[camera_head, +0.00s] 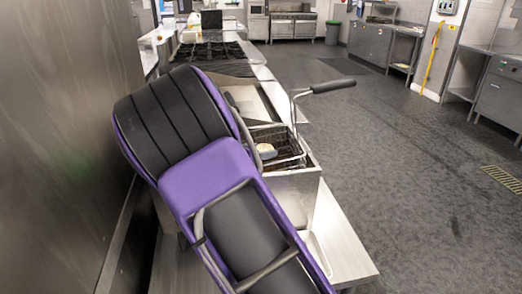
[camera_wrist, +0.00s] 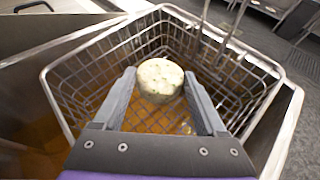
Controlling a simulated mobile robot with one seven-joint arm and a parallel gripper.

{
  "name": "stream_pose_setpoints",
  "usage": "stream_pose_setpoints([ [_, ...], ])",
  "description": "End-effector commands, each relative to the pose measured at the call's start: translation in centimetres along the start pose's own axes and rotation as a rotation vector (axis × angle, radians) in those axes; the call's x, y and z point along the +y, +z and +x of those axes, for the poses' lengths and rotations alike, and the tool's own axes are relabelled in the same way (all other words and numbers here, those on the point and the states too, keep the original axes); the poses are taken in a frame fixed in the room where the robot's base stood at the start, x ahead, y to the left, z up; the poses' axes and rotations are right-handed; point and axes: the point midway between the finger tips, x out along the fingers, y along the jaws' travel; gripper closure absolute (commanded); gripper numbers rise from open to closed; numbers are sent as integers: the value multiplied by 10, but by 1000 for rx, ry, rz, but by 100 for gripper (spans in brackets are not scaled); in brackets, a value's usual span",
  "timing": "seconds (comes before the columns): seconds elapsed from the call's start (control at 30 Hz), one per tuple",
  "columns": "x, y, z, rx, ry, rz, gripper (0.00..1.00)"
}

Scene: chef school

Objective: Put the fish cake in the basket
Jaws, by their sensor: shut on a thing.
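The fish cake (camera_wrist: 160,78) is a pale round piece with darker specks, held between the fingertips of my gripper (camera_wrist: 158,79). In the head view the fish cake (camera_head: 266,149) shows as a small light piece beside my purple and black arm, which hides most of the gripper. The basket (camera_wrist: 88,83) is a wire-mesh fryer basket. It lies below and around the fish cake in the wrist view; I cannot tell whether the cake touches its mesh. In the head view the basket (camera_head: 291,160) has a raised dark handle (camera_head: 333,86).
Brown oil (camera_wrist: 165,121) shows through the mesh. The basket sits in a metal fryer (camera_head: 297,187) on a steel counter line. A wall panel (camera_head: 60,120) stands close on the left. The grey floor (camera_head: 400,170) to the right is clear.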

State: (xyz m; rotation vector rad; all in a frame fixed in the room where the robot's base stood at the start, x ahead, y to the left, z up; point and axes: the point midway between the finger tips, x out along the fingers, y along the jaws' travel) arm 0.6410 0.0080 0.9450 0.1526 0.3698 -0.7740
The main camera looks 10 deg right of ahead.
Motion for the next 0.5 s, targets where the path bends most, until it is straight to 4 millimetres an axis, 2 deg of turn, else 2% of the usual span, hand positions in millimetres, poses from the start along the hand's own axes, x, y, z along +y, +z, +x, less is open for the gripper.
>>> stream_pose_setpoints([
  [0.13,-1,-5,1,4,-2,-3,83],
  [0.17,-1,-6,1,4,-2,-3,24],
  [0.3,-1,-7,2,6,-3,-4,0],
  [0.5,-2,-8,2,7,-4,-6,0],
])
